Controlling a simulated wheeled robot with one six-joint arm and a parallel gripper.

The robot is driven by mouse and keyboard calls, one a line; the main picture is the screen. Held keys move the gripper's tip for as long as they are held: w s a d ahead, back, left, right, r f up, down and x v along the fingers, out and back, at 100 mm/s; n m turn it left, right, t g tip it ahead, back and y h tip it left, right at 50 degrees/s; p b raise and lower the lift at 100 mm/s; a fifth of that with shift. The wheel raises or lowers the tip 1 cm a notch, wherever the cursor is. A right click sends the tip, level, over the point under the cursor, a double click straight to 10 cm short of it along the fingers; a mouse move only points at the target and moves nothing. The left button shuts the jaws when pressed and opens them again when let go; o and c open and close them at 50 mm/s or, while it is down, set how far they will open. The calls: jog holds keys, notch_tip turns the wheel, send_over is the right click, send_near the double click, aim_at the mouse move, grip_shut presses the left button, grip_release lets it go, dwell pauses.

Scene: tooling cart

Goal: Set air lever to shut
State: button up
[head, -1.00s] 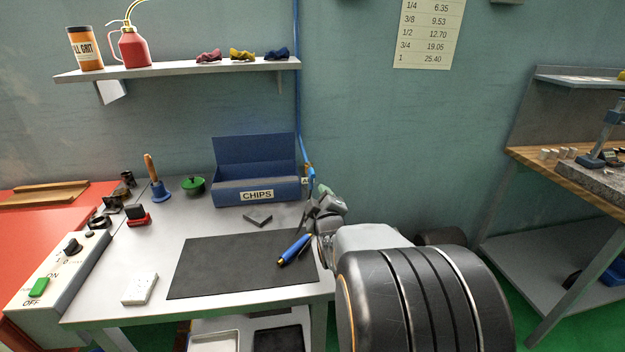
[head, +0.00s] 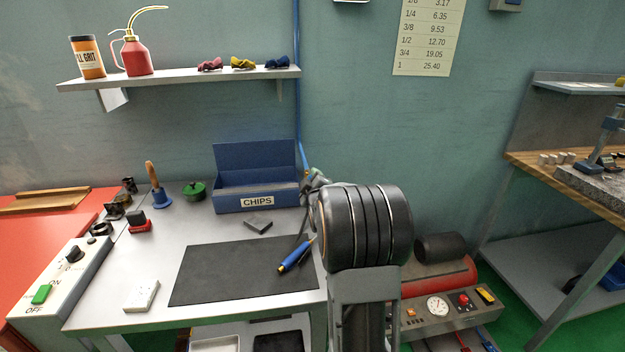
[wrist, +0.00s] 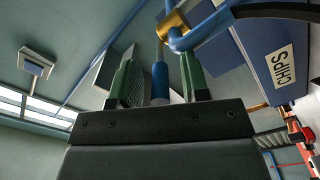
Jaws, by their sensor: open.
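The blue air pipe (head: 297,90) runs down the wall behind the cart's right end. In the wrist view a brass fitting (wrist: 172,26) sits on the blue pipe, and the blue-sleeved air lever (wrist: 160,82) hangs from it. My gripper (wrist: 158,72) is open, with one green-padded jaw on each side of the lever. Gaps show between the lever and both jaws; I cannot tell whether its lower end touches the gripper. In the head view my gripper (head: 314,178) is small beside the chips box, and my arm hides most of the valve.
The blue CHIPS box (head: 256,190) stands just left of my gripper; it also shows close by in the wrist view (wrist: 268,60). A blue-handled tool (head: 295,256) lies on the dark mat (head: 225,285). A red compressor (head: 440,290) stands low behind my arm.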

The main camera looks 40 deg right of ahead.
jog(key=shift+w, duration=0.1)
grip_shut()
dwell(0.4)
